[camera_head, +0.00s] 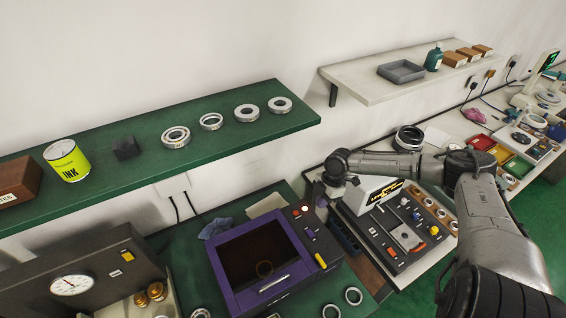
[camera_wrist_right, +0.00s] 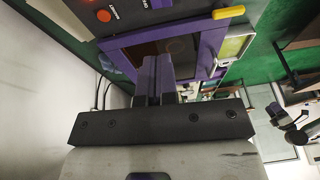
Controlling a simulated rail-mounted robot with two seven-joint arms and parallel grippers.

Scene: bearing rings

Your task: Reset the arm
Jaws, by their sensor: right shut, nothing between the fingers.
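My right arm comes in from the lower right of the head view and bends left. Its gripper end (camera_head: 324,200) hangs above the gap between the purple-framed device (camera_head: 222,270) and the grey control box (camera_head: 383,262). In the right wrist view, my right gripper (camera_wrist_right: 158,75) has its dark fingers together, with nothing held. The purple device (camera_wrist_right: 208,65) is beyond the fingers. Fine finger detail is hard to see in the head view. My left gripper is not in view.
Several bearing rings (camera_head: 176,137) lie on the green wall shelf (camera_head: 215,150), with an ink can (camera_head: 67,160). Loose rings (camera_head: 353,296) lie on the green bench. A gauge box (camera_head: 85,272) stands lower left. A white shelf (camera_head: 360,84) is at the back right.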

